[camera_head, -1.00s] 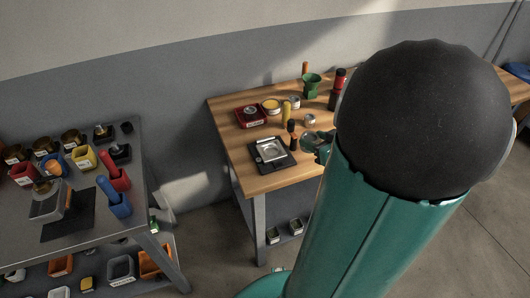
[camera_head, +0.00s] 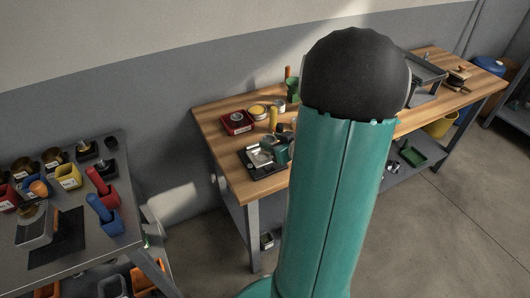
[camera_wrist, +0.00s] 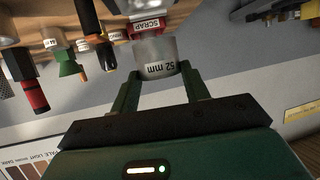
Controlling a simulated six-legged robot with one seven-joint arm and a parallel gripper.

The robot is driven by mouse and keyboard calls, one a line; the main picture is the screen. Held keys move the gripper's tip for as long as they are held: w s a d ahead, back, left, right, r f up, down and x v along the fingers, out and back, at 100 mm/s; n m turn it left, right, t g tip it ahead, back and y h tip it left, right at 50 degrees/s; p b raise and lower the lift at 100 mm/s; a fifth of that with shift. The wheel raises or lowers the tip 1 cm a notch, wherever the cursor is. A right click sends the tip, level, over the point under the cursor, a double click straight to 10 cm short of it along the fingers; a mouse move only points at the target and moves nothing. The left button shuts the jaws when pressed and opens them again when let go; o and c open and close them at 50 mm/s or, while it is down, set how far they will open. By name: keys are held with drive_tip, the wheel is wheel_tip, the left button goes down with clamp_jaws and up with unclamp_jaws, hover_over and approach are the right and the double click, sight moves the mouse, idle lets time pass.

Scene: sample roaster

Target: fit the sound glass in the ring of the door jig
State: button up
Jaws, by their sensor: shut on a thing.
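The door jig (camera_head: 251,167) is a black plate with a bright metal part on it, lying near the front left of the wooden bench. My gripper (camera_head: 282,151) is low at the jig's right side and partly covers it. I cannot tell whether the glass is sound. The jig's ring is not clear in the wrist view, and I cannot tell whether the glass touches the jig.
Behind the jig stand a red scrap box (camera_head: 236,123), a yellow-topped tin (camera_head: 258,111), a yellow upright tool (camera_head: 273,118) and a green funnel-like cup (camera_head: 293,89). A grey table (camera_head: 118,241) with coloured bins stands left. My arm hides the bench's middle.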

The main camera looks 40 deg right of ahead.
drive_tip(key=w+f, duration=0.1)
drive_tip(key=f, duration=0.1)
drive_tip(key=w+f, duration=0.2)
drive_tip(key=shift+w+d, duration=0.1)
drive_tip(key=shift+d, duration=0.05)
drive_tip(key=shift+w+f, duration=0.2)
drive_tip(key=shift+f, duration=1.45)
drive_tip(key=shift+f, duration=0.15)
drive_tip(key=o, duration=1)
drive_tip(key=shift+o, duration=0.2)
